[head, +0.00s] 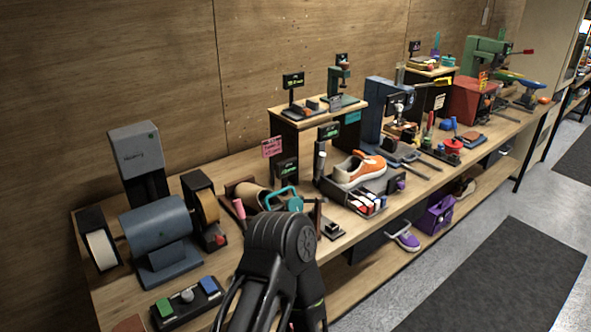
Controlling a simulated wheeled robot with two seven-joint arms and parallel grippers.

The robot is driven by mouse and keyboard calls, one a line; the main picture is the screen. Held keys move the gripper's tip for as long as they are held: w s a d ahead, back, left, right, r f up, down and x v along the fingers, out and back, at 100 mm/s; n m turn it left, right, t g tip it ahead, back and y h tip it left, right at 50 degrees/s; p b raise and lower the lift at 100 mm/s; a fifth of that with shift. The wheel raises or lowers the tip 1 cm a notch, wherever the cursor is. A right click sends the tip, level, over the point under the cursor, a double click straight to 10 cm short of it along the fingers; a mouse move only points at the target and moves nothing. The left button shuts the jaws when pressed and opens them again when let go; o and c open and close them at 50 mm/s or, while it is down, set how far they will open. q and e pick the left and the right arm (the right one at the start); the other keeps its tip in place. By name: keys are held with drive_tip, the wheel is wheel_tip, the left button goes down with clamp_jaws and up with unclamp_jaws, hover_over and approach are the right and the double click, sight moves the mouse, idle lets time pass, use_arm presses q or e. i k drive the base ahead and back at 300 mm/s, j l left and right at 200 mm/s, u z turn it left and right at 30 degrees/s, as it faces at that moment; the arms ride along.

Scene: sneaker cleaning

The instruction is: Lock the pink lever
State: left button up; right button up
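A pink lever (239,209) stands up at a slant on the workbench, left of the teal curved handle (283,196). It is beside a tan rounded form (255,194), which may belong to the same fixture. The lever's lower end and the fixture's front are partly hidden, so I cannot tell whether it is locked. One of my black arms rises from the bottom middle, in front of this area. I cannot tell which arm it is. No gripper fingertips are visible, and no contact with the lever shows.
A blue-grey drum machine (157,240) stands at the left, with a green-and-blue button box (187,303) in front. An orange-and-white sneaker (358,170) sits right of the lever. Tools and machines crowd the bench (240,160) farther right. Grey floor is open at right.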

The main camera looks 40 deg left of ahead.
sight(238, 204)
drive_tip(key=u, duration=1.6)
drive_tip(key=i+l+z, duration=0.1)
drive_tip(key=l, duration=0.35)
drive_tip(key=i+l+z, duration=0.1)
drive_tip(key=l, duration=0.35)
drive_tip(key=i+l+z, duration=0.1)
drive_tip(key=l, duration=0.35)
drive_tip(key=i+l+z, duration=0.1)
drive_tip(key=l, duration=0.35)
